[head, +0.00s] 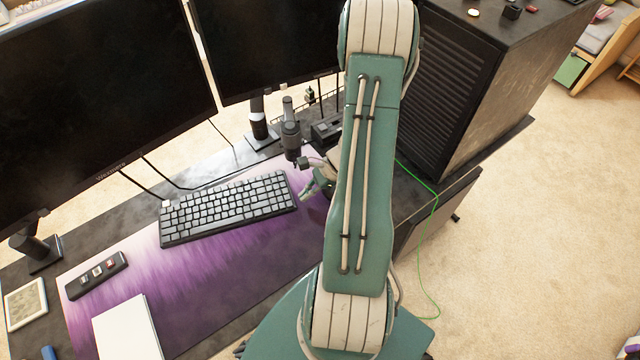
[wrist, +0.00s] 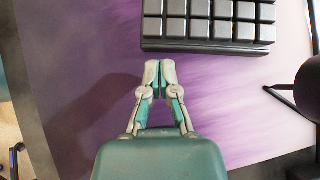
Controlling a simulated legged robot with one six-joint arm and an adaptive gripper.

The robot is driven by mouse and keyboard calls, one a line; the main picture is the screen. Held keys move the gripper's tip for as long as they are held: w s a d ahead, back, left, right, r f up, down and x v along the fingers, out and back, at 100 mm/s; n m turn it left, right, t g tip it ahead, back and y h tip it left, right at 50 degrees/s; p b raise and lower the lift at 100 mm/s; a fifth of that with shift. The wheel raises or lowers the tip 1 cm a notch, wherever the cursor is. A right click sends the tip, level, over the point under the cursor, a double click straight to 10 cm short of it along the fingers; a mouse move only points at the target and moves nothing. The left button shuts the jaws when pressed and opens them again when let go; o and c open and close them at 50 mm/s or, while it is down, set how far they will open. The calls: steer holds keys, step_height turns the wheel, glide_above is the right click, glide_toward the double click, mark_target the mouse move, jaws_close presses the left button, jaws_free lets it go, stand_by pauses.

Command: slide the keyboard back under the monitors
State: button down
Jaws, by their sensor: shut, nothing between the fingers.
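The keyboard (head: 228,207), dark with light grey keys, lies tilted on a purple and white desk mat (head: 250,255), in front of the two monitors. The left monitor (head: 95,100) and the right monitor (head: 265,40) are dark and stand at the back of the desk. My gripper (head: 306,194) is beside the keyboard's right end, partly hidden by my arm in the head view. In the wrist view my gripper (wrist: 160,72) is shut and empty over the mat, with its tips just short of the keyboard's edge (wrist: 208,46). I cannot tell whether they touch.
A microphone (head: 290,135) stands behind the keyboard's right end. A small key block (head: 97,275) and a white pad (head: 128,330) lie at the left. A black computer case (head: 455,90) stands at the right. The mat in front of the keyboard is clear.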

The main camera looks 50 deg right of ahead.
mark_target(289, 202)
steer(key=shift+w+a, duration=0.35)
steer(key=shift+a, duration=0.35)
steer(key=shift+w+a, duration=0.3)
steer(key=shift+a, duration=0.35)
steer(key=shift+w+a, duration=0.3)
steer(key=shift+a, duration=0.35)
steer(key=shift+d, duration=0.1)
